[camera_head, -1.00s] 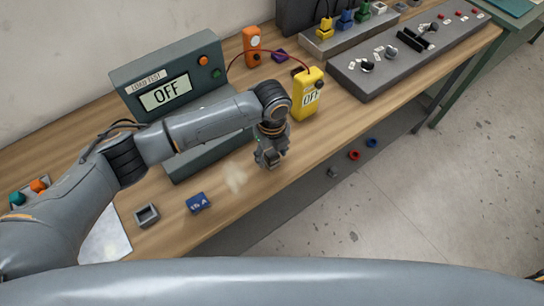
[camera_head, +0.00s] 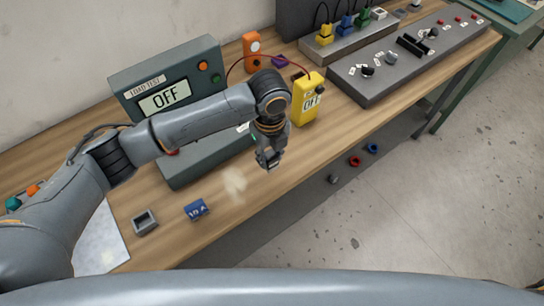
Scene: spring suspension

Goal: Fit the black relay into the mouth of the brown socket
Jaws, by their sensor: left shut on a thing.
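My left gripper (camera_head: 268,161) points down over the front part of the wooden bench, in front of the grey load tester and left of the yellow meter. It is shut on a small dark thing, probably the black relay, mostly hidden between the fingers. A small dark brown block (camera_head: 297,75), probably the brown socket, stands behind the yellow meter and is partly covered by it. Its mouth cannot be made out. The gripper is apart from it, nearer the front edge. My right gripper is not in view.
The load tester (camera_head: 175,87) reads OFF. The yellow meter (camera_head: 308,98) with a red lead stands close to the gripper. A blue 10 A block (camera_head: 196,210) and grey open box (camera_head: 145,222) lie front left. An orange device (camera_head: 252,51) and purple piece (camera_head: 279,61) stand behind.

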